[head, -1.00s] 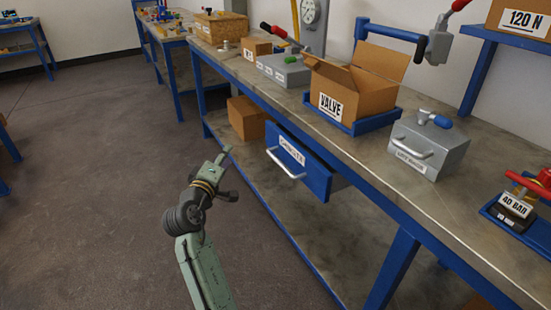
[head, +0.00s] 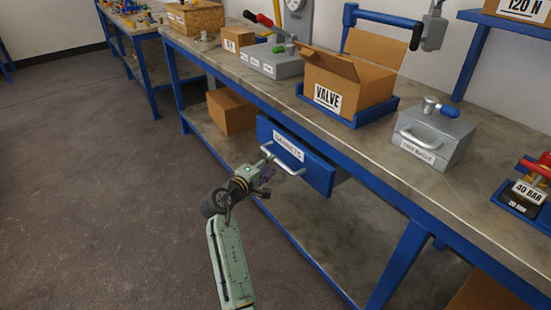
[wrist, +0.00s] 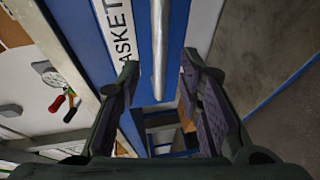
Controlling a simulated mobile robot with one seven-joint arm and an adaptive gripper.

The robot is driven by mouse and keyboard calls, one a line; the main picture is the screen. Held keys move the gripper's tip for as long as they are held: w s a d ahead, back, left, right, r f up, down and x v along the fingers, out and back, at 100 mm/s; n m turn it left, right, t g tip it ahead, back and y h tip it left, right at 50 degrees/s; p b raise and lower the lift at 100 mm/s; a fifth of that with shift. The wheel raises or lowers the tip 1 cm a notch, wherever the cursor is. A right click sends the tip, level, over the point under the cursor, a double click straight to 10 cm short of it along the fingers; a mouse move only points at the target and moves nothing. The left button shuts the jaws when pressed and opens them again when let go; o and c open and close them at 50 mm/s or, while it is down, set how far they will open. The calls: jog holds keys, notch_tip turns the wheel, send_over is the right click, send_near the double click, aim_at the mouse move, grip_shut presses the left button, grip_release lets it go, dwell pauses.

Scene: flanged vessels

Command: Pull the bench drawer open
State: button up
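The blue bench drawer (head: 318,173) is under the bench top. Its front carries a white label reading GASKETS (head: 287,144) and a pale metal bar handle (head: 287,162). Part of the drawer's side shows behind the front, so it stands out a little. My gripper (head: 266,170) is at the handle's left part in the head view. In the wrist view, my gripper (wrist: 163,82) is open, with a dark padded finger on each side. The handle (wrist: 159,45) runs upright in line with the gap between them. I cannot tell whether a finger touches it.
The bench top (head: 455,195) above holds a VALVE carton (head: 345,88) in a blue tray and a grey metal box (head: 430,145). A cardboard box (head: 230,111) sits on the lower shelf, left of the drawer. The floor (head: 100,200) before the bench is clear.

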aim_at(276, 160)
jog(key=x, duration=0.5)
jog(key=shift+w+p, duration=0.1)
jog(key=shift+p, duration=0.2)
jog(key=shift+c, duration=0.6)
grip_shut()
